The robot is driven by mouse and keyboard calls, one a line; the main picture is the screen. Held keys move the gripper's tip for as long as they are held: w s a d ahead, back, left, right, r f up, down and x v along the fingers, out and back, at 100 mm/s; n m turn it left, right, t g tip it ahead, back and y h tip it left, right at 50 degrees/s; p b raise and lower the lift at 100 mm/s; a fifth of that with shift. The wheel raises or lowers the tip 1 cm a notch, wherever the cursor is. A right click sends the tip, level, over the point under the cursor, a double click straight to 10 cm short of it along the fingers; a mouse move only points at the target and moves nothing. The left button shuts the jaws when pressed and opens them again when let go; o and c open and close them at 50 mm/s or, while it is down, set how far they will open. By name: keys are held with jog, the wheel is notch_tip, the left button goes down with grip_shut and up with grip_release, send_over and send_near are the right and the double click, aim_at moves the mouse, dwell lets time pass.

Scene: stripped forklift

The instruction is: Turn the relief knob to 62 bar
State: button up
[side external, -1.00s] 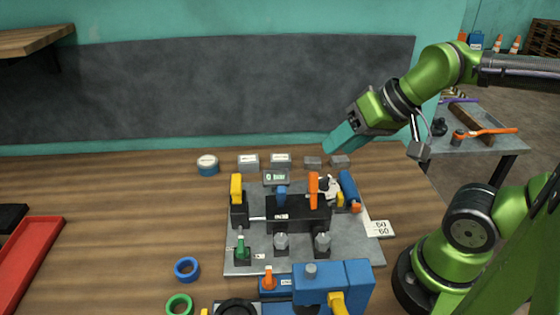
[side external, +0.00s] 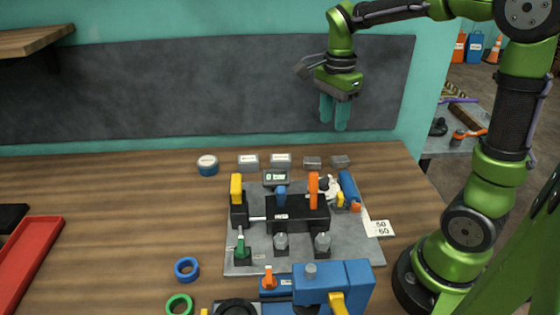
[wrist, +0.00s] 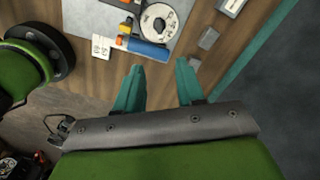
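My gripper (side external: 334,118) hangs high above the back right of the table, teal fingers pointing down. In the wrist view the fingers (wrist: 158,78) are apart with nothing between them. A round white-faced dial (wrist: 159,20) with markings lies beyond the fingertips; it looks like the relief knob, but its setting is too small to read. In the side view the whitish part (side external: 328,187) beside the blue cylinder (side external: 349,188) seems to be this dial, partly hidden. A small display (side external: 276,177) stands behind the black valve block (side external: 298,212); its reading is unclear.
The grey plate (side external: 350,252) also carries orange, yellow, blue and green handles. A card (side external: 380,228) marked 50 and 60 lies at its right edge. Several small blocks line the back. A blue machine (side external: 345,280) stands in front. The air around my gripper is clear.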

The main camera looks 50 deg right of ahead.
aim_at(326, 177)
notch_tip(326, 177, down, 17)
jog(key=shift+r, duration=0.1)
dwell(0.4)
grip_shut()
